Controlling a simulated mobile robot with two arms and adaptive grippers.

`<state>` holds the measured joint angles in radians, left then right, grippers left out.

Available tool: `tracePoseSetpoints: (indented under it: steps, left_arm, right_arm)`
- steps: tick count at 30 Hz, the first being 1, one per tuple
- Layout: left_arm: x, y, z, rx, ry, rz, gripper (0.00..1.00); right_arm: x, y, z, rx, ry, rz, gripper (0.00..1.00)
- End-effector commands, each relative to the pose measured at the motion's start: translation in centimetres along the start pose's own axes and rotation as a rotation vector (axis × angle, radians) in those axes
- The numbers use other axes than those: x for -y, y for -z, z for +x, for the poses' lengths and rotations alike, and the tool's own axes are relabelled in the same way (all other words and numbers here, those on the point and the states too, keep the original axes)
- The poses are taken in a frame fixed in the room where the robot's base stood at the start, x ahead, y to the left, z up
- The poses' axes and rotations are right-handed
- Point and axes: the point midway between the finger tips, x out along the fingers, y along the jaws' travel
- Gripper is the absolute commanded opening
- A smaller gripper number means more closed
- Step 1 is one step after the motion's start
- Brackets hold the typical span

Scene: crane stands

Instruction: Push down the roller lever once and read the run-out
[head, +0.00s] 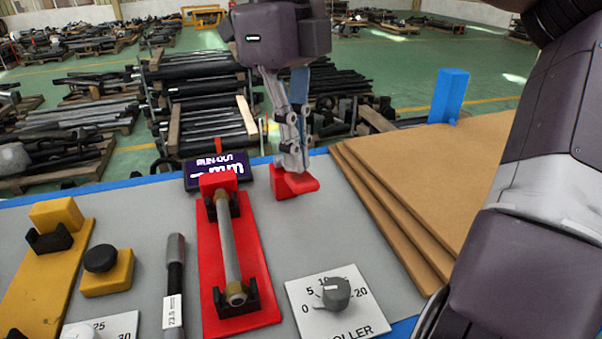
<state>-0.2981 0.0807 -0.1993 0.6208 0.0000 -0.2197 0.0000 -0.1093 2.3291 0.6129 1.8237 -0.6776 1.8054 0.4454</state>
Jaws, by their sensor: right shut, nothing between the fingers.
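My right gripper (292,164) is shut and empty, pointing down at a small red lever block (293,184) on the grey bench. Its fingertips overlap the top of the red block in the picture; I cannot tell whether they press on it. A dark run-out display (194,173) stands behind the red roller stand (215,297). It reads "RUN-OUT" with a line ending in "mm" below; the red stand hides part of it and I read no clear number. A grey roller (228,245) lies in the stand's black cradles. My left gripper is out of view.
A white dial plate (345,316) with a grey knob (335,292) is right of the stand. A dark rod (174,290), a yellow block with black button (105,273) and a yellow stand (45,275) are left. Brown boards (440,180) and a blue block (450,97) fill the right.

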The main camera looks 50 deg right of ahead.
Motion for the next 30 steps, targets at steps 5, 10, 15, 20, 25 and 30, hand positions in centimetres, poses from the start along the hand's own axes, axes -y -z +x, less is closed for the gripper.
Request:
tracePoseSetpoints:
  steps: [5,10,15,20,25,30]
  left_arm:
    - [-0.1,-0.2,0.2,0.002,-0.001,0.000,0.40]
    - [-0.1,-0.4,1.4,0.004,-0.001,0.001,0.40]
    - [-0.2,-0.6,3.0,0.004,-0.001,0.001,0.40]
    - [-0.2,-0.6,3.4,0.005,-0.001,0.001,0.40]
    - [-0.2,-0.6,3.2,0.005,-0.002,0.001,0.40]
    - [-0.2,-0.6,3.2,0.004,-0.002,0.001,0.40]
  right_arm:
    - [0.0,0.0,0.2,0.000,0.000,0.000,0.00]
    - [0.0,-0.2,1.8,0.000,0.000,-0.001,0.00]
    - [0.0,-0.4,3.9,0.000,0.001,-0.001,0.00]
    - [0.0,-0.5,4.5,0.001,0.000,-0.001,0.00]
    - [0.0,-0.5,4.4,0.001,0.000,-0.001,0.00]
    - [0.0,-0.5,4.4,0.000,0.000,0.000,0.00]
